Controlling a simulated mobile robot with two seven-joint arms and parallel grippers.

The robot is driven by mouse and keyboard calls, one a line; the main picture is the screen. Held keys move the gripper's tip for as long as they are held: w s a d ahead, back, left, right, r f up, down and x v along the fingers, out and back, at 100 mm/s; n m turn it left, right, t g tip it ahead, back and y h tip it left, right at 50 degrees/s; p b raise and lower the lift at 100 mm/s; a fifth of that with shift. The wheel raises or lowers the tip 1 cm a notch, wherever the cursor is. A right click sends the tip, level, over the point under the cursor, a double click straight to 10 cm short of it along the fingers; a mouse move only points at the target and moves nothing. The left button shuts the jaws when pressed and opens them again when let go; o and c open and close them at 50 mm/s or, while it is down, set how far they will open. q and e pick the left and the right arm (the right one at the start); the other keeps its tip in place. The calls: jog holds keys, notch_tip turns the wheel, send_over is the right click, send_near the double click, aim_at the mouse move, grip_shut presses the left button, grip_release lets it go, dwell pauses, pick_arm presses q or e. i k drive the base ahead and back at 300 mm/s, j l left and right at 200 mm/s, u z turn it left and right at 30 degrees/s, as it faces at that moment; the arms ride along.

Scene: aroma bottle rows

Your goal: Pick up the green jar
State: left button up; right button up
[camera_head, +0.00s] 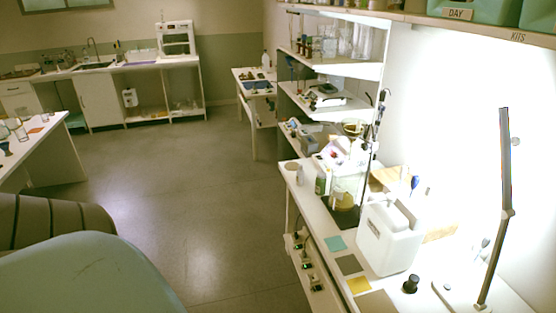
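A small green bottle or jar (321,184) stands upright on the white bench (310,205) at the right, near its left edge. It is small in the picture, and I cannot tell its exact shape or whether it is the green jar. A pale cup (294,172) is to its left, and a glass vessel with yellowish contents (344,198) is to its right. Neither of my grippers is in view.
A white canister (388,238), coloured square cards (336,243), a small black knob-like object (411,284) and a desk lamp (505,160) crowd the bench. Shelves (330,62) with glassware rise behind. The grey floor (190,190) in the middle is clear.

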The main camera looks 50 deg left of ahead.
aim_at(321, 180)
jog(key=u, duration=1.3)
jog(key=i+j+z, duration=0.15)
jog(key=i+j, duration=0.2)
jog(key=i+j+z, duration=0.1)
jog(key=i+j, duration=0.3)
jog(key=i+j+z, duration=0.15)
jog(key=i+j, duration=0.25)
jog(key=i+j+z, duration=0.15)
jog(key=i+j, duration=0.15)
jog(key=j, duration=0.2)
jog(key=i+j+z, duration=0.1)
jog(key=i+j, duration=0.25)
jog(key=j, duration=0.2)
jog(key=i+j+z, duration=0.15)
jog(key=i+j, duration=0.15)
jog(key=j, duration=0.2)
jog(key=i+j+z, duration=0.1)
jog(key=i+j, duration=0.15)
jog(key=j, duration=0.35)
jog(key=i+j+z, duration=0.15)
jog(key=j, duration=0.4)
jog(key=i, duration=0.1)
